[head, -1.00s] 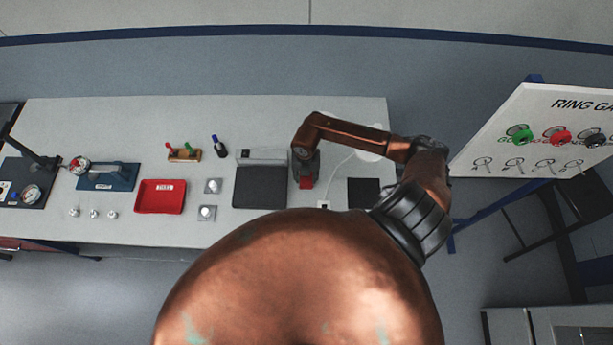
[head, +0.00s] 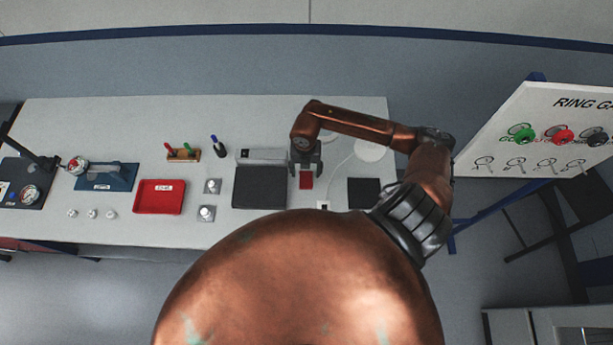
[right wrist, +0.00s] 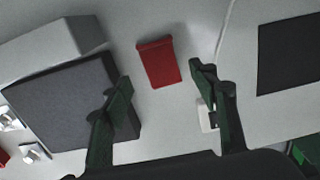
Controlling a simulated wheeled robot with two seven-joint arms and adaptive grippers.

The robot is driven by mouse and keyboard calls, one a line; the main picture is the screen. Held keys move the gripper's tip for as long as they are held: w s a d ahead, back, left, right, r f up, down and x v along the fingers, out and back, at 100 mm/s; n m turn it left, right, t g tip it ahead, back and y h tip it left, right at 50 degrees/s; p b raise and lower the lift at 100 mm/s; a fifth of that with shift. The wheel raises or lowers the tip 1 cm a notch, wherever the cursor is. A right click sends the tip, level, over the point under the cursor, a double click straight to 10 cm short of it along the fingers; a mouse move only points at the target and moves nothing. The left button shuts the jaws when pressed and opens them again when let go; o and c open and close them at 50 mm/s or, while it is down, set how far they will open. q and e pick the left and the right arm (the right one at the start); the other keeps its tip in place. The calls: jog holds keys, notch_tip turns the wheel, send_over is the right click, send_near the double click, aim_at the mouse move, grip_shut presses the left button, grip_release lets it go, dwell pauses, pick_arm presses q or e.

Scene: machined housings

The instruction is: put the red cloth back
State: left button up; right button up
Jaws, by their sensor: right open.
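The red cloth (head: 306,180) lies on the white table, to the right of a dark grey pad. In the right wrist view the red cloth (right wrist: 158,62) is a small folded rectangle, beyond and between the fingertips. My right gripper (head: 306,168) is above the table by the cloth, pointing down. In the right wrist view its two fingers (right wrist: 163,78) are wide apart with nothing between them. The cloth lies flat on the table, apart from the fingers. My left gripper is not in view.
A dark grey pad (head: 259,189) with a grey block behind it lies left of the cloth. A black mat (head: 363,193) lies to the right, with a white cable between. A red tray (head: 159,197) and gauges stand further left. A ring gauge board (head: 560,130) stands right.

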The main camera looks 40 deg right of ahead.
aim_at(306, 179)
notch_tip(306, 179, up, 7)
jog(key=b, duration=0.1)
dwell(1.5)
